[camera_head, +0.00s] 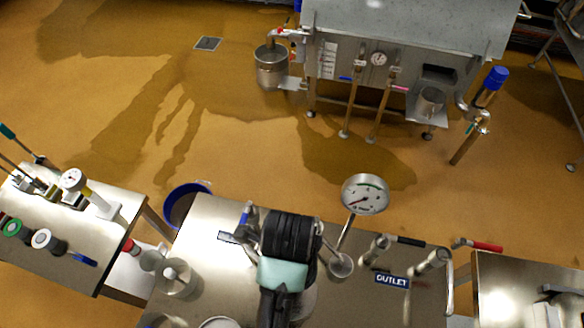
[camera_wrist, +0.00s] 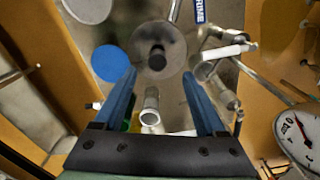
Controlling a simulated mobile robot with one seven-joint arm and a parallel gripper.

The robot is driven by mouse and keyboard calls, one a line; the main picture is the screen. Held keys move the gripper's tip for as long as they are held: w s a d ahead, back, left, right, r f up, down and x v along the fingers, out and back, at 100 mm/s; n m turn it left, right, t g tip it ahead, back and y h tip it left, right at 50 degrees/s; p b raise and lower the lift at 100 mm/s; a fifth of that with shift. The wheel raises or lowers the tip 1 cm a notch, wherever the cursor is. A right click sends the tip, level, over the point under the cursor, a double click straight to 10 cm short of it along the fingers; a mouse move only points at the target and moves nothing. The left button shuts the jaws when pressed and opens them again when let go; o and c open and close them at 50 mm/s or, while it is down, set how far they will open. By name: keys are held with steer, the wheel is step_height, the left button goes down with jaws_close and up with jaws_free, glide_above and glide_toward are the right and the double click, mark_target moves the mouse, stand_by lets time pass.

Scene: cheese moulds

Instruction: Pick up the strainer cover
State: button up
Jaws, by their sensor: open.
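A round grey, see-through-looking disc with a black knob at its middle, which I take for the strainer cover (camera_wrist: 171,39), shows in the wrist view just beyond my fingertips. My gripper (camera_wrist: 160,76) is open and empty, its two blue fingers one on each side of the line to the knob. The fingertips overlap the disc's lower edge in the picture; I cannot tell the gap in depth. In the head view my arm hides the area below my gripper, so I cannot make out this cover there.
The steel bench (camera_head: 210,262) carries a dial gauge (camera_head: 365,194) on a stem, lever valves (camera_head: 408,240) and an OUTLET label (camera_head: 392,281), right of my arm. A side table (camera_head: 60,235) stands at left. A blue disc (camera_wrist: 110,63) lies beside the cover. A pipe end (camera_wrist: 150,117) stands between my fingers.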

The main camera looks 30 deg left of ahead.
step_height(320, 180, down, 4)
steer(key=shift+d+f+p, duration=0.1)
steer(key=shift+f+p, duration=0.05)
steer(key=shift+p, duration=0.15)
steer(key=shift+s+d+f+p, duration=0.15)
steer(key=shift+f+p, duration=0.3)
steer(key=shift+f, duration=0.9)
steer(key=shift+s+d+f+p, duration=0.15)
steer(key=shift+f+p, duration=0.25)
steer(key=shift+f, duration=0.9)
steer(key=shift+w, duration=0.1)
jaws_close()
steer(key=shift+r, duration=0.1)
